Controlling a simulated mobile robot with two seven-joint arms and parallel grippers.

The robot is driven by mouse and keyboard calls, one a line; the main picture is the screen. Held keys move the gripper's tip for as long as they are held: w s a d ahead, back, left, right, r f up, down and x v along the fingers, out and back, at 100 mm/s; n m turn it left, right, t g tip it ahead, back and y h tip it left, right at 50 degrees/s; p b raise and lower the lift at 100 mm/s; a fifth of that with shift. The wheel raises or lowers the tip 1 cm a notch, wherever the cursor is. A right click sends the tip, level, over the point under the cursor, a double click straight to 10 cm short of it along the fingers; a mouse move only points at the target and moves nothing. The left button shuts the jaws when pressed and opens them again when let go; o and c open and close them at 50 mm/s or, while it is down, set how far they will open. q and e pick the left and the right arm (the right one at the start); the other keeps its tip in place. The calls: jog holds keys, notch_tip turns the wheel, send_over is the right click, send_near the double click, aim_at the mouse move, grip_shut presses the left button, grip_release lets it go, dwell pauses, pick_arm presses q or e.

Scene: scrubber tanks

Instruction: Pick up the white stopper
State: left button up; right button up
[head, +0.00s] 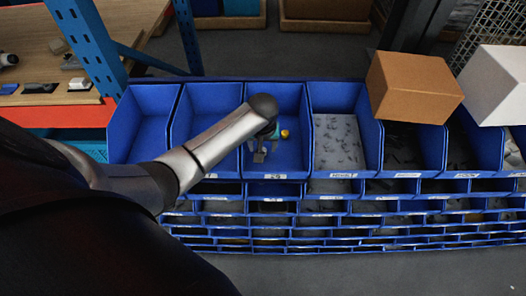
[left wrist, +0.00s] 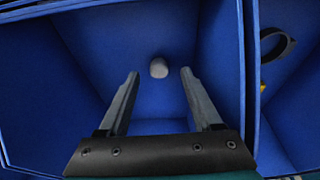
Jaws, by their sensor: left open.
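A small whitish stopper (left wrist: 158,68) lies on the floor of a blue bin (left wrist: 90,40) in the left wrist view. My left gripper (left wrist: 160,76) is open and empty. Its two fingers are apart, with the stopper showing between and just beyond the tips. In the head view my left gripper (head: 262,152) hangs over the row of blue bins, and its arm covers part of them. I cannot make out the stopper in the head view. My right gripper is in neither view.
In the left wrist view a divider separates this bin from one on the right holding a dark ring (left wrist: 278,45). A yellow piece (head: 284,133) shows beside the gripper in the head view. A brown box (head: 412,86) and white box (head: 496,84) stand on the right bins.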

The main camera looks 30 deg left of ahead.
pick_arm(q)
jog(key=shift+x, duration=0.95)
jog(key=shift+c, duration=0.3)
grip_shut()
